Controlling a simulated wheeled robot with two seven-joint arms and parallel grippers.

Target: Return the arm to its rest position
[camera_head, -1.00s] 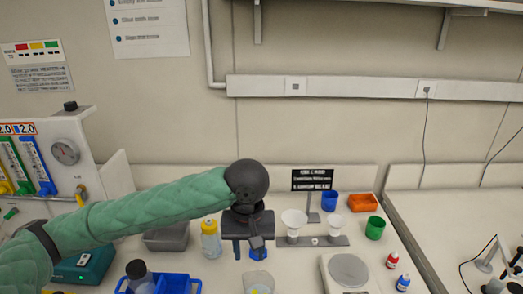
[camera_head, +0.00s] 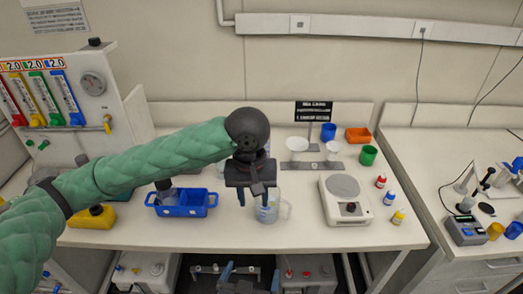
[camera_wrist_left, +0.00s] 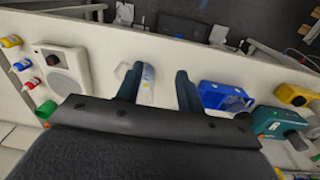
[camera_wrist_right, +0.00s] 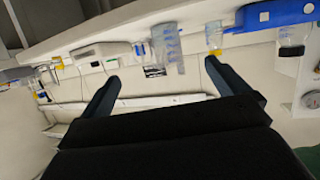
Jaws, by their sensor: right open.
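My left gripper (camera_head: 254,197) hangs over the bench at the end of my green-sleeved arm, fingers pointing down. In the left wrist view (camera_wrist_left: 158,82) its fingers are apart with nothing gripped. A clear beaker (camera_head: 270,212) with a handle stands just beside it in the head view; in the left wrist view the beaker (camera_wrist_left: 148,88) shows in the gap, by one finger. My right gripper (camera_head: 248,280) is low, below the bench front edge. In the right wrist view (camera_wrist_right: 163,82) its fingers are wide apart and empty, with bench items beyond.
A blue tray (camera_head: 185,210) with a bottle is left of the beaker. A balance (camera_head: 330,212) and several small bottles stand to the right. A funnel stand (camera_head: 310,165) is behind. A flowmeter panel (camera_head: 110,95) stands at left. Bare bench lies in front of the balance.

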